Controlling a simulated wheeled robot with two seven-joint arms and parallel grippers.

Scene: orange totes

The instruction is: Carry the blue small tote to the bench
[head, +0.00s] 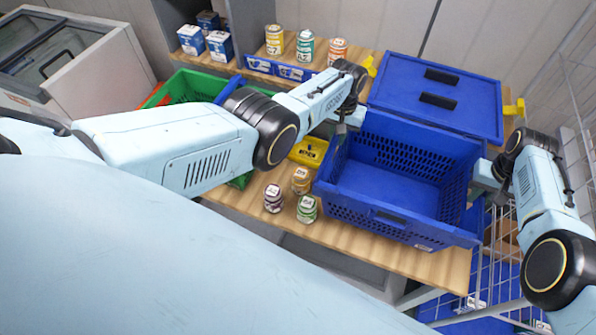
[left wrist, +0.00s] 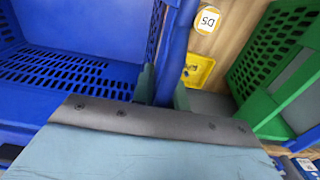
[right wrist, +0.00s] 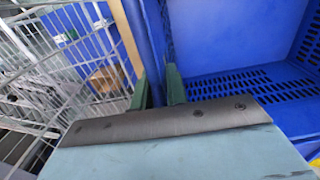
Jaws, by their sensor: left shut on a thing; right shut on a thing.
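The blue small tote (head: 395,185) is an empty open crate with slotted walls, over the right part of the wooden bench (head: 345,232). My left gripper (head: 350,118) is shut on its left wall; in the left wrist view the fingers (left wrist: 163,88) straddle the blue rim (left wrist: 178,50). My right gripper (head: 487,178) is shut on its right wall; in the right wrist view the fingers (right wrist: 160,88) straddle the rim (right wrist: 156,40). The tote looks roughly level. I cannot tell whether its bottom touches the bench.
A blue lidded box (head: 436,95) stands behind the tote. Several small jars (head: 302,195) are close to its left. Several cans (head: 305,47) stand behind. A wire rack (head: 580,125) is at right.

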